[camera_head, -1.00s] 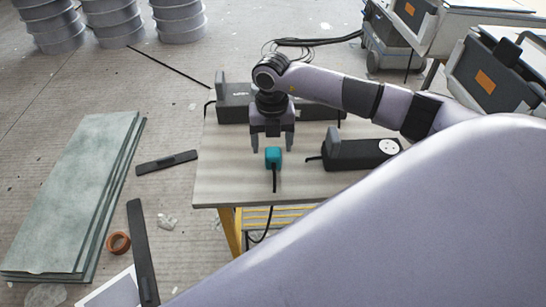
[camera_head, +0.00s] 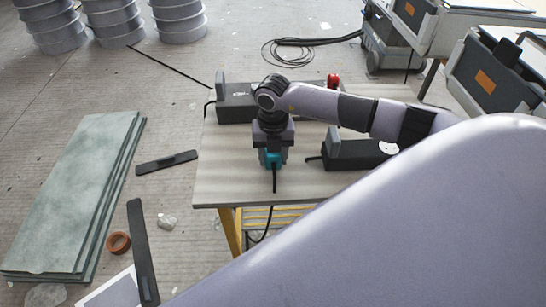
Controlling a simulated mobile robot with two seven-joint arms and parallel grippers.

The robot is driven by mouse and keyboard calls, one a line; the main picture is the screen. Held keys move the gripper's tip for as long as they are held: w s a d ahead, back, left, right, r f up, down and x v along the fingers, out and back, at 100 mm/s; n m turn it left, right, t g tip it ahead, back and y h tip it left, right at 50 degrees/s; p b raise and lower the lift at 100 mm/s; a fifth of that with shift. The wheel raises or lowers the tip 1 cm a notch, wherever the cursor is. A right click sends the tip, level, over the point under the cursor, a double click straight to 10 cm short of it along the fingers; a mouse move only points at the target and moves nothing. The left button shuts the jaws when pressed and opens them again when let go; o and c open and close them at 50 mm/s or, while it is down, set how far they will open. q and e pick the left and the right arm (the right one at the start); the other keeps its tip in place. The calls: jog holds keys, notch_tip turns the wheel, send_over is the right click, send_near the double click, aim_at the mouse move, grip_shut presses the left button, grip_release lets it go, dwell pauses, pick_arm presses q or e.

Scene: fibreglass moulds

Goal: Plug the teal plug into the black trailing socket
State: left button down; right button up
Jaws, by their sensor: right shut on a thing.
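The teal plug (camera_head: 274,160) is between the fingers of my right gripper (camera_head: 273,157), at the front middle of the table. Its dark cord hangs over the front edge. My right gripper points down and is shut on the plug. A black socket block (camera_head: 352,156) with a grey upright plate and a pale round face lies to the right; my forearm partly covers it. Another black block (camera_head: 236,106) with a grey upright plate lies at the back left, its right part behind my arm. I cannot tell for certain which block is the trailing socket. My left gripper is not in view.
A red part (camera_head: 333,80) shows behind my arm at the table's back. The table top (camera_head: 222,172) is clear left of the plug. Green sheets (camera_head: 75,190), dark bars (camera_head: 167,162) and a brown ring (camera_head: 117,242) lie on the floor at left.

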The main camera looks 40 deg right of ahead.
jog(key=shift+r, duration=0.1)
notch_tip(320, 180, up, 20)
jog(key=shift+p, duration=0.3)
dwell(0.5)
notch_tip(320, 180, down, 8)
jog(key=n+p, duration=0.1)
jog(key=n, duration=0.6)
jog(key=shift+d, duration=0.1)
